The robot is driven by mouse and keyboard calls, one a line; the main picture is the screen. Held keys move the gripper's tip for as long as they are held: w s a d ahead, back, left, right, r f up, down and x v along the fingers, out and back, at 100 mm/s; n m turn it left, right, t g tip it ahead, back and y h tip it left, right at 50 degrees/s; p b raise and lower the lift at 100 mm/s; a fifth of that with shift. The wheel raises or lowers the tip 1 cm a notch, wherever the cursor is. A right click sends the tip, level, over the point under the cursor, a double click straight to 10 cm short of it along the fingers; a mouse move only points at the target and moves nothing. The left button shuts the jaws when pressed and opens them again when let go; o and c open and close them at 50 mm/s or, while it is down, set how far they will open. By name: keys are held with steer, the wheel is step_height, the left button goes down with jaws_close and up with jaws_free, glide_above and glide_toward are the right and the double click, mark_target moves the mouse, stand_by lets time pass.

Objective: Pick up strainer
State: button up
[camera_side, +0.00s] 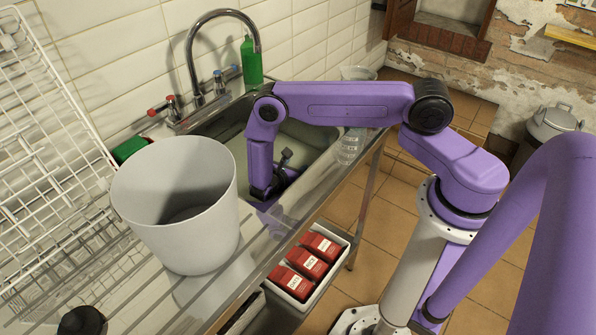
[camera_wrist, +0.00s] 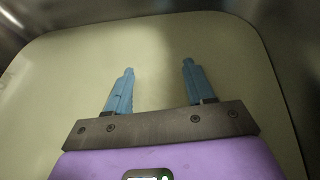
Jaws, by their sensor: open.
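My gripper (camera_wrist: 158,66) is open, its two blue fingers apart with nothing between them. In the wrist view it faces a pale, smooth surface with a rounded edge, which looks like the sink floor. In the side view my arm reaches down into the metal sink (camera_side: 308,143), and the fingers cannot be made out there. I cannot clearly identify a strainer in either view. A see-through or mesh vessel (camera_side: 349,146) stands at the sink's right edge, partly behind my arm. A pale rounded vessel (camera_side: 357,73) is farther back; I cannot tell whether either is the strainer.
A large white bucket (camera_side: 180,215) stands on the drainboard in front of the sink. A tap (camera_side: 192,65) arches over the sink, with a green bottle (camera_side: 251,62) behind. A white wire rack (camera_side: 35,150) is at left. Red boxes (camera_side: 305,264) sit in a white tray below the counter edge.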

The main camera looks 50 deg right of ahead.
jaws_close()
